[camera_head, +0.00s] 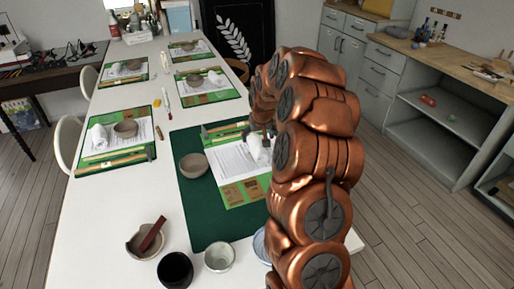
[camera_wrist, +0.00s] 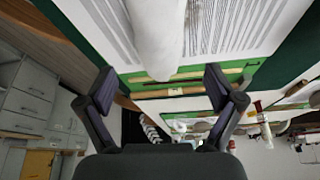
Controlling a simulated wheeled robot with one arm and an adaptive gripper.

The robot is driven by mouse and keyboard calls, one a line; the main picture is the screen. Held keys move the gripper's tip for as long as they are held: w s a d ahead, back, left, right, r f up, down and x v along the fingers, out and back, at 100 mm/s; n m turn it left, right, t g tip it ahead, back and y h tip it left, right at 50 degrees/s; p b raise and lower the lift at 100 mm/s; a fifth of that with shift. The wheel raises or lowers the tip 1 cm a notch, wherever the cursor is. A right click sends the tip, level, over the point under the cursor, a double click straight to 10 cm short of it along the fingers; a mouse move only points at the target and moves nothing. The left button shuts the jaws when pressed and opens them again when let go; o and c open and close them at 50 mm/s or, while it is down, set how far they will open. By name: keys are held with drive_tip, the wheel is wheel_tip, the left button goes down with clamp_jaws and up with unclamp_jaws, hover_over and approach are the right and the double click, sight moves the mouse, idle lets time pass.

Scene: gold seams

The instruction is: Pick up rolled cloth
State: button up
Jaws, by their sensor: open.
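The white rolled cloth (camera_head: 258,151) lies on a printed sheet (camera_head: 232,161) on the large green mat (camera_head: 205,226), partly hidden by my copper arm. In the wrist view the rolled cloth (camera_wrist: 157,36) comes down from the top edge, and its rounded near end sits centred between the fingertips. My gripper (camera_wrist: 158,84) is open, with one dark finger to each side of the cloth's line and a gap on both sides. Nothing is held. In the head view the gripper is mostly hidden beside the arm, by the cloth.
A grey-brown bowl (camera_head: 194,166) stands left of the sheet. A bowl with a dark red item (camera_head: 147,240), a black cup (camera_head: 175,270) and a pale cup (camera_head: 219,257) stand near the front. A wooden-handled tool (camera_wrist: 170,92) lies beyond the cloth. Other place settings line the white table (camera_head: 90,226).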

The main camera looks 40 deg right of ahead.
sight(257, 143)
drive_tip(key=shift+p+x, duration=0.6)
drive_tip(key=shift+x, duration=1.8)
drive_tip(key=shift+a, duration=0.1)
drive_tip(key=shift+s, duration=0.1)
drive_tip(key=shift+c, duration=0.3)
drive_tip(key=c, duration=1.1)
drive_tip(key=shift+r+b, duration=0.5)
drive_tip(key=shift+r, duration=1.15)
drive_tip(key=shift+s+r, duration=0.1)
drive_tip(key=shift+s, duration=0.1)
drive_tip(key=s+a+b, duration=0.1)
drive_tip(key=s, duration=0.4)
drive_tip(key=s+a+r+b, duration=0.1)
drive_tip(key=s+a, duration=0.1)
drive_tip(key=s, duration=0.2)
drive_tip(key=s+a, duration=0.2)
drive_tip(key=s, duration=0.3)
drive_tip(key=shift+s+a+r+b, duration=0.2)
drive_tip(key=shift+s+b, duration=0.15)
drive_tip(key=shift+b, duration=0.05)
